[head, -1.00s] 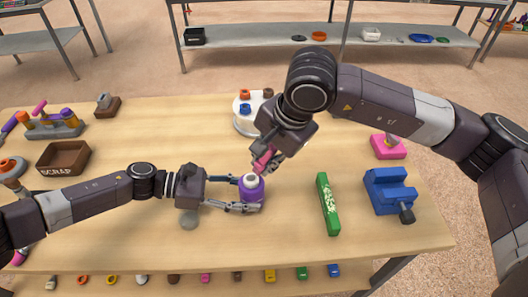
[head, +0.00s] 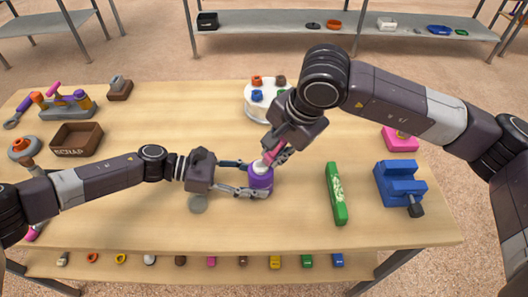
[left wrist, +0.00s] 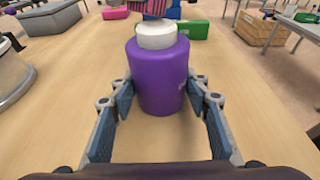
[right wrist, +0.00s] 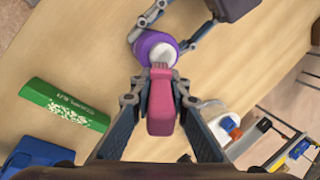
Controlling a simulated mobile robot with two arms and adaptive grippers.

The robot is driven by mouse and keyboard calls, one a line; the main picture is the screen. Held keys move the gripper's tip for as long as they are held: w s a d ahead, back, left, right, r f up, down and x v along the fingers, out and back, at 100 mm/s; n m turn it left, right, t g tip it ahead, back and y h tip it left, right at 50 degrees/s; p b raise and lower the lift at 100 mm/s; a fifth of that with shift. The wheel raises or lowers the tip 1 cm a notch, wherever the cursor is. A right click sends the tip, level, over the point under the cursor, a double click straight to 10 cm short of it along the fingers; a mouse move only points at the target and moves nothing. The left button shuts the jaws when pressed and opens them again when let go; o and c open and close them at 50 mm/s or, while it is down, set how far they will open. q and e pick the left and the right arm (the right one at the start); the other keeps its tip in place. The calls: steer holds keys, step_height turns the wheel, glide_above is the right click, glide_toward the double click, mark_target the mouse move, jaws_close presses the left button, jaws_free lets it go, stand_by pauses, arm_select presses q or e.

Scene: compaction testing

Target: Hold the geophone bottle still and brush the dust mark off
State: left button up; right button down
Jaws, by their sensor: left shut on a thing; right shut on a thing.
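The purple geophone bottle (head: 260,179) stands upright on the table with a white cap (left wrist: 156,36). My left gripper (head: 257,177) is shut on its body, one finger on each side; the bottle also shows in the left wrist view (left wrist: 160,80). My right gripper (head: 272,150) is shut on a pink brush (right wrist: 162,108) and holds it slanted over the bottle. The brush's bristle end is at the white cap in the right wrist view; I cannot tell whether it touches. I cannot make out the dust mark.
A green block with pale marks (head: 336,193) and a blue vise (head: 400,186) lie right of the bottle. A round white holder (head: 260,103) stands behind it. A brown scrap bin (head: 77,139) is at the left. The front table middle is mostly clear.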

step_height(320, 180, up, 4)
steer(key=shift+f, duration=0.1)
steer(key=shift+r, duration=2.15)
